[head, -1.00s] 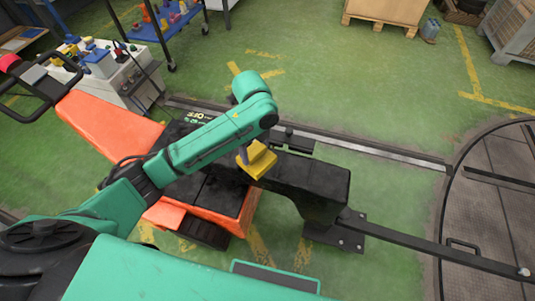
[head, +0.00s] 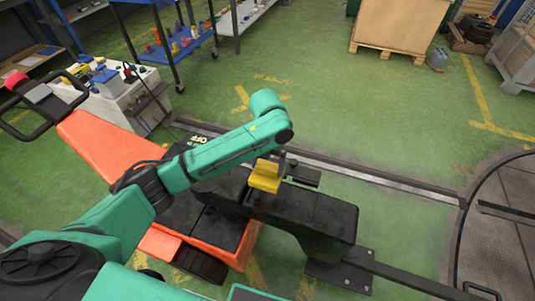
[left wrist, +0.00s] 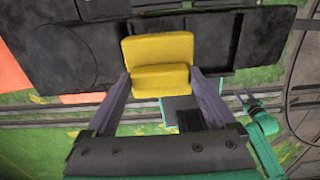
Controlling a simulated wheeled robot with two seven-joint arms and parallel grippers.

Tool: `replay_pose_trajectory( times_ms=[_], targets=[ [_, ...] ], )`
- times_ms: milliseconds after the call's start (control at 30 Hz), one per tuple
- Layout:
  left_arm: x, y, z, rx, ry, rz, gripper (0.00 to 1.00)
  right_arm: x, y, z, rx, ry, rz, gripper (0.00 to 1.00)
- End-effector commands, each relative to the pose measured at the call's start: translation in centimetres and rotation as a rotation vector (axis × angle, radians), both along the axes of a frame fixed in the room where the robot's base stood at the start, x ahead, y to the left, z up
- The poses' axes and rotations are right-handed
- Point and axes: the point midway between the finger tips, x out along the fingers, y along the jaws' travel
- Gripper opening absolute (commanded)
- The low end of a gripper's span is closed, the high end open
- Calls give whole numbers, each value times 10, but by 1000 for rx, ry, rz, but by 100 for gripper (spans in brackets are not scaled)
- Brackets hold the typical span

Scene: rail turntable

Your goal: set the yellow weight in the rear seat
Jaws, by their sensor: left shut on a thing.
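The yellow weight (head: 265,176) is a stepped block. It shows over the black beam-like body (head: 325,215), near its far edge, in the head view. In the left wrist view the weight (left wrist: 160,52) sits between the two fingers of my left gripper (left wrist: 160,85), which is shut on it. The black body (left wrist: 240,25) lies behind the weight there. I cannot tell whether the weight touches it. My left forearm hides part of the black body in the head view. I cannot make out which part is the rear seat.
An orange truck-like cart (head: 105,145) with a black handle stands at left, under my left arm. A rail (head: 380,176) runs to the round turntable (head: 500,225) at right. A white cabinet (head: 125,95) and a blue shelf trolley (head: 180,45) stand behind. Green floor beyond the rail is open.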

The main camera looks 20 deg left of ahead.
Motion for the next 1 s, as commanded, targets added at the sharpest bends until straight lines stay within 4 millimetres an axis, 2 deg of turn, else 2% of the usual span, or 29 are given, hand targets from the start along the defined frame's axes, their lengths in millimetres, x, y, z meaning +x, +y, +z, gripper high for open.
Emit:
replay_pose_trajectory(
  times_ms=[100, 500, 867, 900, 1000],
  targets=[
    [0, 0, -31, 0, -1, 2, 0, 0, 0, -3, 0, 1, 1, 50],
    [1, 0, -90, 0, -3, 1, 0, -1, 0, -8, 0, 2, 2, 50],
    [1, 0, -96, -1, -6, 1, 0, -1, 1, -9, 0, 2, 2, 50],
    [0, 0, -97, 0, -2, 1, 100, -1, 1, -9, 0, 2, 2, 50],
    [0, 0, -97, 0, -1, 1, 100, -1, 1, -9, 0, 2, 2, 50]
  ],
)
